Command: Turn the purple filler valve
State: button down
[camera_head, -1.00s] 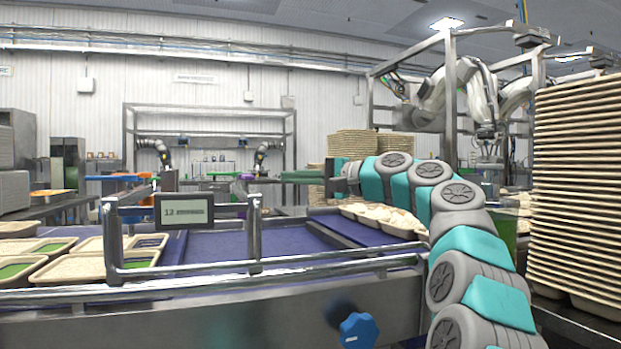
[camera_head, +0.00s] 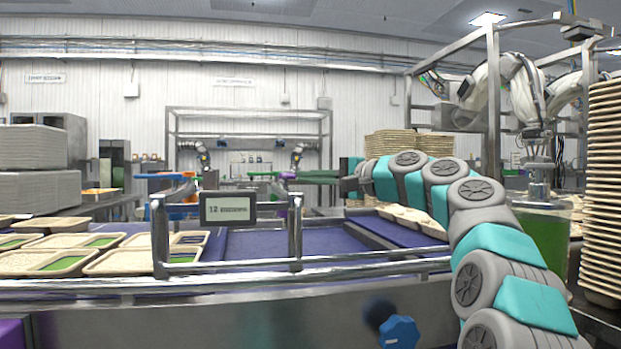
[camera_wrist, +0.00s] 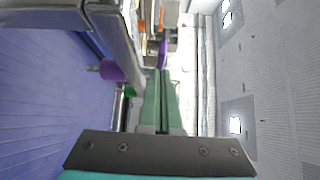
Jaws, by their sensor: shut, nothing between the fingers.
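A small purple part (camera_head: 289,177), seemingly the valve, shows above the metal rail post in the head view, right at the tips of my green fingers. In the wrist view a purple knob (camera_wrist: 110,70) stands left of the fingers beside the metal frame. Another purple piece (camera_wrist: 163,48) shows just beyond the fingertips. I cannot tell which of the two is the valve. My gripper (camera_head: 284,175) points left across the conveyor, its fingers together and empty; it also shows in the wrist view (camera_wrist: 160,74). Contact with any purple part cannot be made out.
A metal guard rail (camera_head: 330,263) with a display (camera_head: 228,208) runs before the blue conveyor (camera_head: 250,242). A green knob (camera_wrist: 132,90) is left of my fingers. A blue knob (camera_head: 398,332) is on the front panel. Tray stacks (camera_head: 603,190) stand right.

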jog(key=shift+s+a, duration=0.1)
jog(key=shift+s+a+m+t+h, duration=0.1)
jog(key=shift+m+t+h, duration=0.2)
jog(key=shift+t, duration=0.1)
